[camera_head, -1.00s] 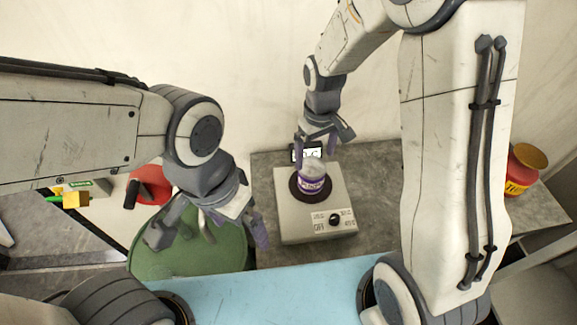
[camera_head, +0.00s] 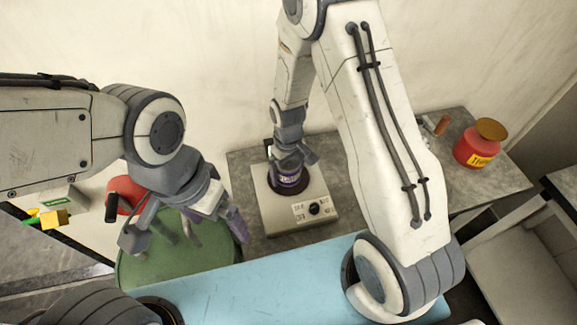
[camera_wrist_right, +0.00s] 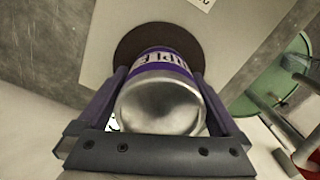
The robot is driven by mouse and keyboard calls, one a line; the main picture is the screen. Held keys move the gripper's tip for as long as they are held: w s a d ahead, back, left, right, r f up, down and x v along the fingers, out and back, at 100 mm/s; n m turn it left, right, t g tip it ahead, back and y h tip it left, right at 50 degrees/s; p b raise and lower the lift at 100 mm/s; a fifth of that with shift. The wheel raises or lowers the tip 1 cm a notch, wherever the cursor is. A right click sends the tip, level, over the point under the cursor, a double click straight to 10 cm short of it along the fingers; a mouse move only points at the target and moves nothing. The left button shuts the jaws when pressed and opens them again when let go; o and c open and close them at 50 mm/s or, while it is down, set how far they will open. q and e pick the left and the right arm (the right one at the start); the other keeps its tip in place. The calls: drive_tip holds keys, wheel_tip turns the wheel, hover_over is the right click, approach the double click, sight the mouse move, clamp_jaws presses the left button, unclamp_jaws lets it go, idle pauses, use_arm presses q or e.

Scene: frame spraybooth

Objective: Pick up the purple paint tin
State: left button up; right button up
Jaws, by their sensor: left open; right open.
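The purple paint tin (camera_head: 289,178) stands upright on the dark round plate of a grey hotplate-like box (camera_head: 283,217). It has a silver lid and a purple label. In the right wrist view the tin (camera_wrist_right: 162,100) sits between the two purple fingers of my right gripper (camera_wrist_right: 160,95), which are open around it. In the head view my right gripper (camera_head: 289,160) is right at the tin's top and partly hides it. My left gripper (camera_head: 188,240) is open and empty above the green round table (camera_head: 160,262).
A red jar with a brown lid (camera_head: 478,145) stands on the grey counter (camera_head: 350,200) at right. A red object (camera_head: 127,193) and a yellow block (camera_head: 55,218) are at left. A light blue surface (camera_head: 265,285) lies in front.

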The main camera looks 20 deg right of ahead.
clamp_jaws()
drive_tip(key=shift+r, duration=0.1)
